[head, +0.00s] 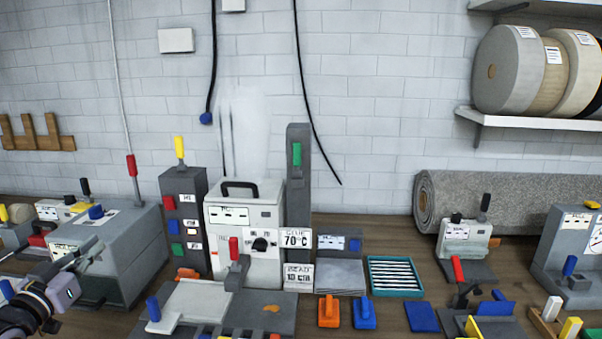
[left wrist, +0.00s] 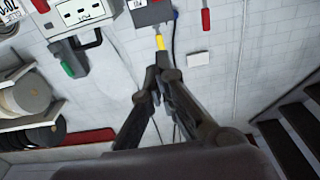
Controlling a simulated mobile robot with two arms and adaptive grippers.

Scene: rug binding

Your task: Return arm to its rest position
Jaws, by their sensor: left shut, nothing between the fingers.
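My left gripper (head: 86,254) is at the left of the head view, raised in front of the large grey machine box (head: 135,248). Its fingers point up and to the right. In the left wrist view the two fingers of the left gripper (left wrist: 158,76) meet at their tips, with nothing between them. A yellow handle (left wrist: 160,42) shows just beyond the tips in that view. I cannot tell from the picture that they touch. My right gripper is not in view.
A white control unit (head: 243,235) and a dark switch column (head: 184,220) stand on the wooden workbench (head: 395,237). Orange and blue blocks (head: 364,313) and a teal tray (head: 395,276) lie at the front. A rolled grey rug (head: 520,205) lies along the wall.

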